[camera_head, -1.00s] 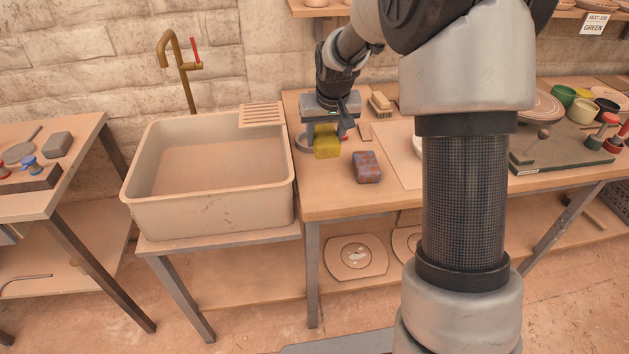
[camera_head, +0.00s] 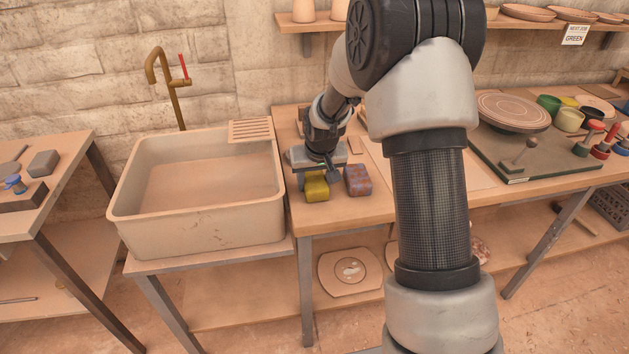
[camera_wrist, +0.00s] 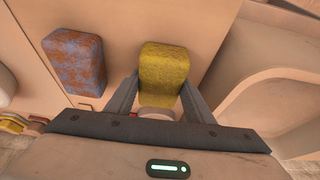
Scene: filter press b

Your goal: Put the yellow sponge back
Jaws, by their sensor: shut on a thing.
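The yellow sponge (camera_head: 317,187) is between the fingers of my gripper (camera_head: 318,172), over the left front part of the wooden table (camera_head: 345,214). In the wrist view the sponge (camera_wrist: 165,66) sits upright between the two fingertips of my gripper (camera_wrist: 162,84), which are shut on its sides. Whether its underside touches the table cannot be told. A pale round thing (camera_wrist: 156,112) shows partly below the sponge in the wrist view.
A reddish-blue mottled block (camera_head: 357,179) stands close to the right of the sponge; it also shows in the wrist view (camera_wrist: 75,62). The sink (camera_head: 200,236), with a slatted rack (camera_head: 257,130) at its back corner, adjoins on the left. Bare tabletop lies in front.

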